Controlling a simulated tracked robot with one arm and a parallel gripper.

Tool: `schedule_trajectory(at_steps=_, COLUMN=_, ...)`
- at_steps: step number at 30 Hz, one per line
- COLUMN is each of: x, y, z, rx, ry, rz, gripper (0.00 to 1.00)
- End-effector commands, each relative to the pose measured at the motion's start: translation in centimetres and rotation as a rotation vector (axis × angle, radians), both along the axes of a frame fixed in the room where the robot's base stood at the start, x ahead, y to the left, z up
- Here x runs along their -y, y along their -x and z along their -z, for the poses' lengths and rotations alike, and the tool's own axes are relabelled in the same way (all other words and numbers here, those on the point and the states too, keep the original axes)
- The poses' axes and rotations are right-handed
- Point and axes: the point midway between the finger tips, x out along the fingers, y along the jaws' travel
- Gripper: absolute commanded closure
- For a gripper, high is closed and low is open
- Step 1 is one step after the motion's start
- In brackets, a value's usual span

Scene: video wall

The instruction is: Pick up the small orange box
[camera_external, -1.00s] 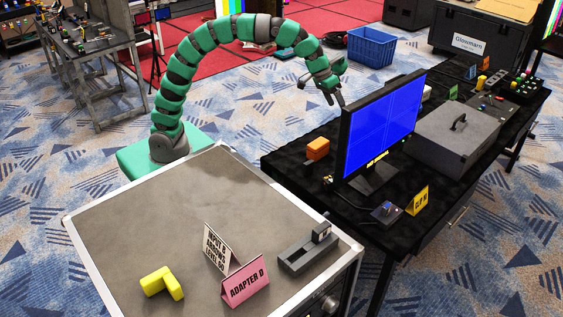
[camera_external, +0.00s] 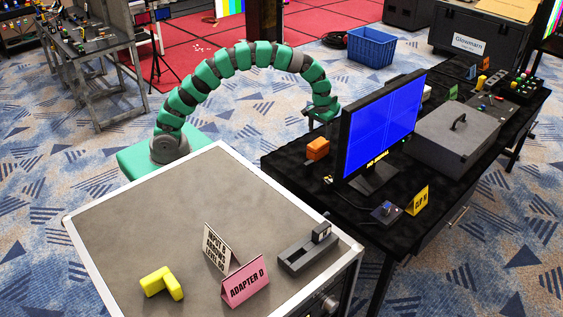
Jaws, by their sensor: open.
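The small orange box (camera_external: 317,149) sits on the black-covered table, just left of the monitor. My gripper (camera_external: 322,128) hangs from the end of the green arm, pointing down, just above and behind the box in the picture. It is open and holds nothing that I can see. The fingertips are small, and the monitor's edge partly hides that area, so the exact gap to the box is hard to tell.
The monitor (camera_external: 383,126) with a blue screen stands close to the right of the box. A grey case (camera_external: 455,138) lies further right on the table. The cart in front carries a yellow block (camera_external: 161,283), a pink sign (camera_external: 245,281) and a grey device (camera_external: 306,249).

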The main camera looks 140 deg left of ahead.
Motion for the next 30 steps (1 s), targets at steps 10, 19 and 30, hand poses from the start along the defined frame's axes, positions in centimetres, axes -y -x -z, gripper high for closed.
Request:
schedule_trajectory(at_steps=10, x=0.0, y=0.0, z=4.7, rx=0.000, ry=0.000, rz=0.000, gripper=0.25)
schedule_trajectory(at_steps=19, x=-0.3, y=0.4, z=7.8, rx=-0.002, ry=0.001, rz=0.000, gripper=0.25)
schedule_trajectory(at_steps=30, x=-0.3, y=0.2, z=9.7, rx=0.001, ry=-0.001, rz=0.001, gripper=0.25)
